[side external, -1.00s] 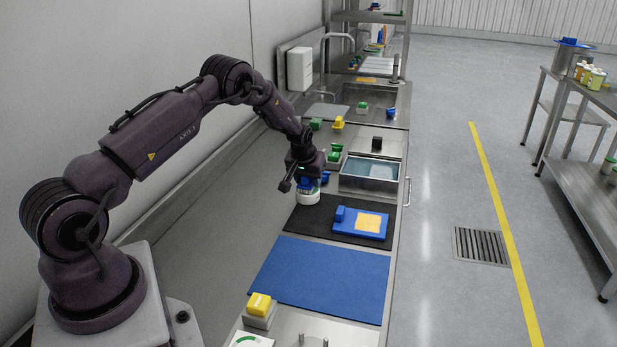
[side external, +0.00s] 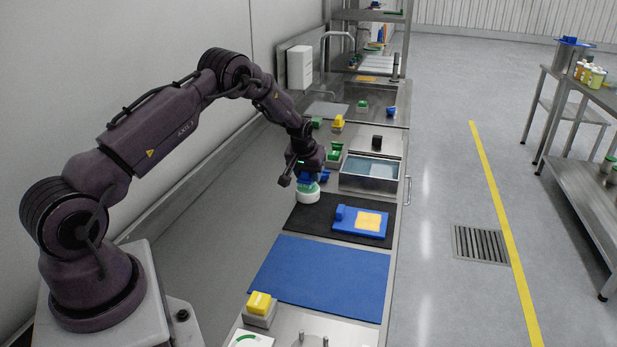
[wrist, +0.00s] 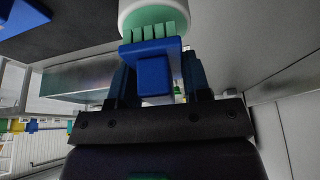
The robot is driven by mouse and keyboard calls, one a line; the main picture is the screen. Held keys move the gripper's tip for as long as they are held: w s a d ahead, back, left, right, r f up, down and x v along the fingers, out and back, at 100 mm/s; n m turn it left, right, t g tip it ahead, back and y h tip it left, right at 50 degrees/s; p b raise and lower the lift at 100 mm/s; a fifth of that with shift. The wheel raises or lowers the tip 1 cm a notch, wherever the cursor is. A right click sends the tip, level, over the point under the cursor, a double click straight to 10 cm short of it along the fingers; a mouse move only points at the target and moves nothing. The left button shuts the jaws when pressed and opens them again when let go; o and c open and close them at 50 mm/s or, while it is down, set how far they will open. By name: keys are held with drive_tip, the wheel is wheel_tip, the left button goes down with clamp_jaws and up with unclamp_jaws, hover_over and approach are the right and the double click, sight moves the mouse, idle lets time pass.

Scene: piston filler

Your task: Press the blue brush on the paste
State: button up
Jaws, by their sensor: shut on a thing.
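My gripper (side external: 308,172) is shut on the blue brush (wrist: 154,76), held by its block between the two fingers. The brush also shows in the side view (side external: 312,178), just under the gripper. Its bristles (wrist: 153,32) look green in the wrist view and point at a round white pot (wrist: 187,18). Pale green paste (wrist: 150,14) fills the pot's top. In the side view the pot (side external: 307,195) stands upright at the back left of a black mat (side external: 310,217), directly below the brush. Whether the bristle tips touch the paste is hard to tell.
A blue board (side external: 371,236) with an orange-yellow pad (side external: 368,221) lies right of the pot. A steel basin (side external: 369,183) and green blocks (side external: 333,157) stand behind. A bare blue mat (side external: 320,277) lies in front, with a yellow-topped block (side external: 260,306) nearer still.

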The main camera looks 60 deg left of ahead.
drive_tip(key=shift+r, duration=2.7)
drive_tip(key=shift+f, duration=0.1)
